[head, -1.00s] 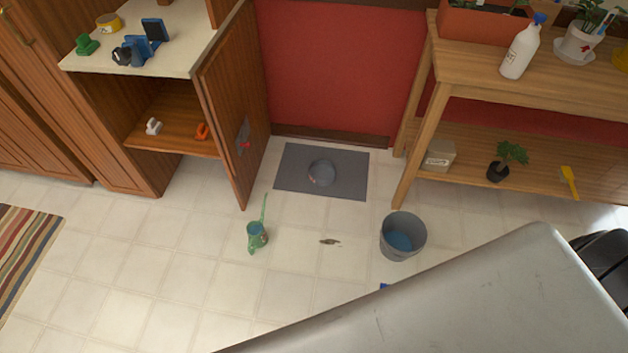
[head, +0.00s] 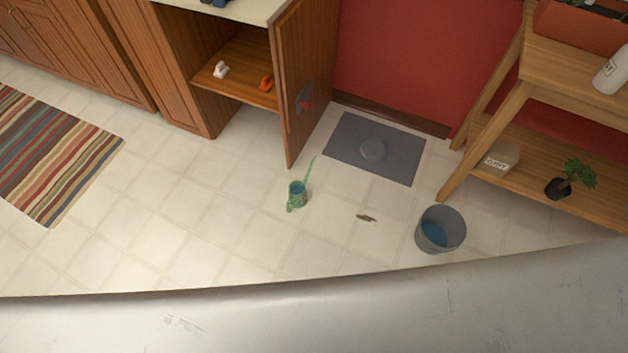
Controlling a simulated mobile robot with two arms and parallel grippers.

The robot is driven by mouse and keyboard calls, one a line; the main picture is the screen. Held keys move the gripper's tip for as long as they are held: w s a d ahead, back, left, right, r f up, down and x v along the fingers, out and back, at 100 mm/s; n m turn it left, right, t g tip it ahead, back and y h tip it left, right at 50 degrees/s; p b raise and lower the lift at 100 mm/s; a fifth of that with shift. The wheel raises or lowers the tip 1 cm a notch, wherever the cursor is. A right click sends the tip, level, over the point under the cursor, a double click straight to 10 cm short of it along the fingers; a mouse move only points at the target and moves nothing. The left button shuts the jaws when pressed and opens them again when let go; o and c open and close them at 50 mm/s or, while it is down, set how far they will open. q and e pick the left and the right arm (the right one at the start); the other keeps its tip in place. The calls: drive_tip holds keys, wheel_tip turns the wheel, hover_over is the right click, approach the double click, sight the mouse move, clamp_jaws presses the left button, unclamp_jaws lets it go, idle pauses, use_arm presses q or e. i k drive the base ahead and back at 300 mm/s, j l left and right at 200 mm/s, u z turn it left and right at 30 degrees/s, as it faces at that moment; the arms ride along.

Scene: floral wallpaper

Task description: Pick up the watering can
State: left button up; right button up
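The watering can (head: 297,196) is small and green with a long thin spout or handle pointing up and to the right. It stands on the tiled floor in the middle of the head view, in front of the open cabinet door. Neither of my grippers is in view, and nothing is seen touching the can.
An open wooden cabinet door (head: 303,85) stands just behind the can. A grey mat (head: 400,163) with a bowl (head: 373,149), a grey bucket (head: 441,229) and a small brown thing (head: 366,217) lie to its right. A wooden shelf table (head: 535,150) stands further right. A striped rug (head: 50,150) lies left.

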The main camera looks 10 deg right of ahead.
sight(297, 198)
drive_tip(key=i+j+z, duration=0.15)
drive_tip(key=i+j, duration=0.45)
drive_tip(key=i+j+z, duration=0.1)
drive_tip(key=i+j, duration=0.45)
drive_tip(key=j, duration=0.2)
